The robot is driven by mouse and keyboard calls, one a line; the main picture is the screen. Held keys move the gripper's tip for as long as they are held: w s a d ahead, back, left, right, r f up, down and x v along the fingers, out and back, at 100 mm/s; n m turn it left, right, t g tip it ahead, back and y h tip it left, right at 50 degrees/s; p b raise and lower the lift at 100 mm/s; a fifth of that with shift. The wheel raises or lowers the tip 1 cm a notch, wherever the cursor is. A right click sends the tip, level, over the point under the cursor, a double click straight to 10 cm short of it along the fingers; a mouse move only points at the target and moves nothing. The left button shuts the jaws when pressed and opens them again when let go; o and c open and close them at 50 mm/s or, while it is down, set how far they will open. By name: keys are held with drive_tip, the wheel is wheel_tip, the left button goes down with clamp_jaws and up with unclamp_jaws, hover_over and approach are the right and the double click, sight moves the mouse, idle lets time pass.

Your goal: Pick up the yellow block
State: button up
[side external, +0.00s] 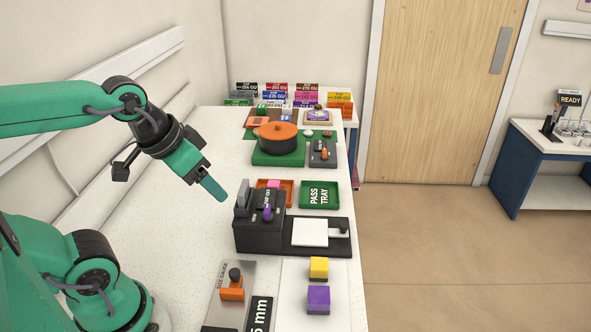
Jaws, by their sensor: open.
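The yellow block (318,267) sits on a white sheet (297,275) near the front right edge of the bench. A purple block (318,299) stands just in front of it on the same sheet, with a small gap between them. My gripper (216,190) is open and empty. It is in the air over the left part of the bench, well up and to the left of the yellow block. The gap between its fingers is hard to see from this side.
A dark machine (262,236) with a white plate (310,233) stands behind the yellow block. The bench's left middle is clear.

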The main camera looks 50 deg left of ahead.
drive_tip(key=shift+w, duration=0.1)
drive_tip(key=n+g, duration=0.5)
drive_tip(key=n, duration=0.4)
hover_over(320, 263)
drive_tip(key=f, duration=1.5)
drive_tip(key=shift+s+a, duration=0.2)
drive_tip(key=shift+a, duration=0.05)
drive_tip(key=shift+w+d+f+g, duration=0.1)
drive_tip(key=shift+d+f+g, duration=0.2)
drive_tip(key=shift+f, duration=4)
drive_tip(key=c, duration=1.2)
drive_tip(key=shift+o, duration=0.2)
